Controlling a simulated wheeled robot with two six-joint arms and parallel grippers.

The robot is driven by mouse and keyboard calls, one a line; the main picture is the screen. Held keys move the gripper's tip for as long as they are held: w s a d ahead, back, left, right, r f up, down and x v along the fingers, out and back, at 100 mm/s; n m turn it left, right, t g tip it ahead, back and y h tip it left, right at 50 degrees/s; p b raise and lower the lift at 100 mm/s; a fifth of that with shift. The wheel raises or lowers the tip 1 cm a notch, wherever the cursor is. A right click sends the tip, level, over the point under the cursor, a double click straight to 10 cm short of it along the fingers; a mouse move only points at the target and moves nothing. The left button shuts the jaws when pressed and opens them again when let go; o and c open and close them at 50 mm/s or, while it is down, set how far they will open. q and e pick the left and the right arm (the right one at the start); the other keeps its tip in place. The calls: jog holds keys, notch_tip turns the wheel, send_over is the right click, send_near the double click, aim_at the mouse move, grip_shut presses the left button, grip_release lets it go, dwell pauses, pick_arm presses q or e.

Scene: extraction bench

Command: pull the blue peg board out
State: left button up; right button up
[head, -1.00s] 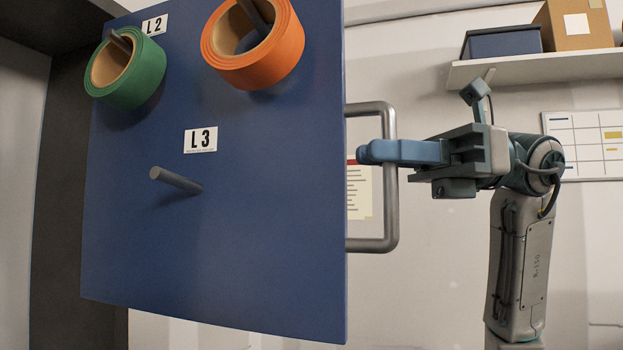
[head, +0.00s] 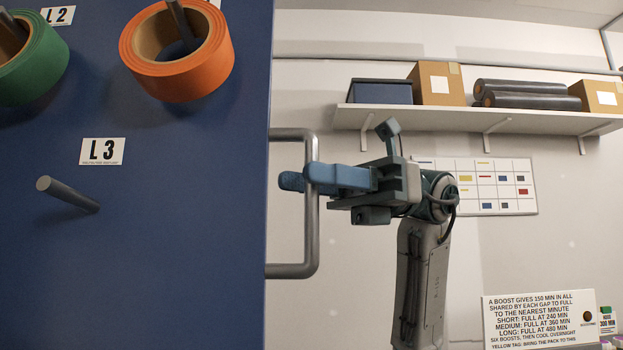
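The blue peg board (head: 190,230) stands upright and fills the left of the head view; its left part is cut off. A grey bar handle (head: 312,240) sticks out from its right edge. My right gripper (head: 312,180) is at the handle's upright bar, one blue finger in front and the other behind, and looks shut on it. The board carries an orange tape roll (head: 185,82) and a green tape roll (head: 45,75) on pegs, and a bare peg (head: 68,194) under the L 3 label (head: 102,151). My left gripper is not in view.
A wall shelf (head: 480,116) at the upper right holds a blue bin (head: 381,92), cardboard boxes and dark rolls. A wall chart (head: 490,186) hangs below it. A printed sign (head: 540,318) stands at the lower right.

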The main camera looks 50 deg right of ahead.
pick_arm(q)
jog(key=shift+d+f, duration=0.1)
pick_arm(e)
jog(key=shift+d, duration=0.1)
